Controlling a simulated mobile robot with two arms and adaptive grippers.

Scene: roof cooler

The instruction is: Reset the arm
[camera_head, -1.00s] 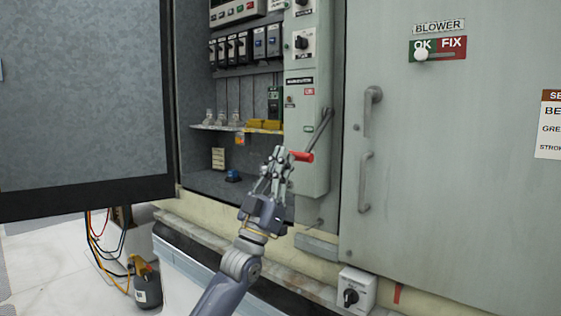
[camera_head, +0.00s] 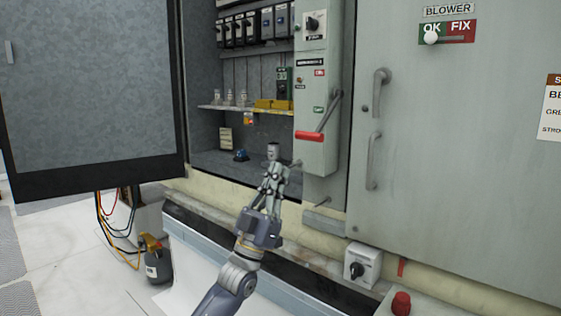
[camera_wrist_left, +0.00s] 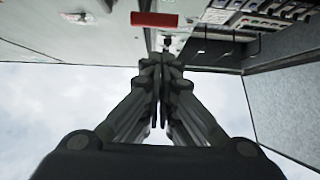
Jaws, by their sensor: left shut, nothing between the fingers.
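My left arm comes up from the bottom of the head view. Its gripper (camera_head: 272,155) is shut and empty, in front of the open cabinet's lower shelf area. The left wrist view shows the same gripper (camera_wrist_left: 159,70) with its fingers together and nothing between them. A lever with a red handle (camera_head: 309,136) is on the grey switch box, to the right of and above the gripper in the head view. The red handle also shows in the wrist view (camera_wrist_left: 154,19), apart from the fingertips. My right gripper is not in view.
The open cabinet door (camera_head: 88,90) stands at the left. A closed door with handles (camera_head: 374,160) is at the right. A rotary switch box (camera_head: 362,265) and a red button (camera_head: 401,303) sit low on the right. A dark bottle (camera_head: 158,262) stands on the floor.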

